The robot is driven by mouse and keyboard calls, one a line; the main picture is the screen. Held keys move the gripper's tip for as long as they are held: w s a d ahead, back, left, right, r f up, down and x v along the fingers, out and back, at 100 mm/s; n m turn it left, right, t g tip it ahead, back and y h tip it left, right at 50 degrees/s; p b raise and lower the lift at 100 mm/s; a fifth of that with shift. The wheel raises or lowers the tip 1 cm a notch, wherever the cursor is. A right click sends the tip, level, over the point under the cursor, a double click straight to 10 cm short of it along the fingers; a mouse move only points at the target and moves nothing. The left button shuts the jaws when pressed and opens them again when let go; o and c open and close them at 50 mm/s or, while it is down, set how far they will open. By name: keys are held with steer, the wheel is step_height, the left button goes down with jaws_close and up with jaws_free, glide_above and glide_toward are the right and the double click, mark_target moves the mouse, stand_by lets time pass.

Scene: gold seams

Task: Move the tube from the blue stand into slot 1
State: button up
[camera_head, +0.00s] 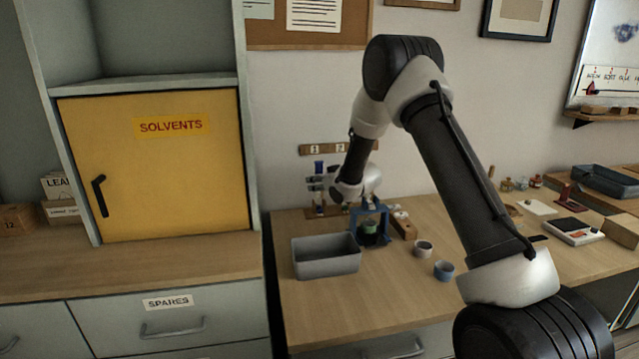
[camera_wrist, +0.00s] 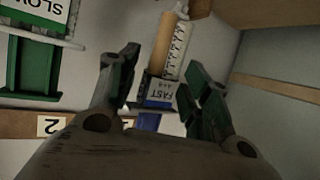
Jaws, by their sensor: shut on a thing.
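My gripper (camera_head: 320,184) is at the back of the table, low in front of the wall. In the wrist view my gripper's two dark green fingers (camera_wrist: 162,80) stand apart with something between them. A slim tan tube-like piece with a marked scale (camera_wrist: 172,45) runs between the fingertips; I take it for the tube, but its held part is hard to make out. A blue piece with a white FAST label (camera_wrist: 159,91) shows behind the fingers, partly hidden. A wooden number plate (camera_head: 338,148) is on the wall above, its 2 (camera_wrist: 51,126) visible in the wrist view. Slot 1 is not clearly visible.
A blue frame (camera_head: 386,222) with a green thing inside stands right of my gripper. A grey bin (camera_head: 326,266) and two small cups (camera_head: 423,248) (camera_head: 444,271) are nearer. A green holder marked SLOW (camera_wrist: 14,72) is left in the wrist view.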

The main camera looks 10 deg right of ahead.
mark_target(319, 193)
steer(key=shift+f, duration=1.9)
stand_by(1.6)
steer(key=o, duration=1.1)
steer(key=shift+f, duration=0.2)
steer(key=c, duration=0.3)
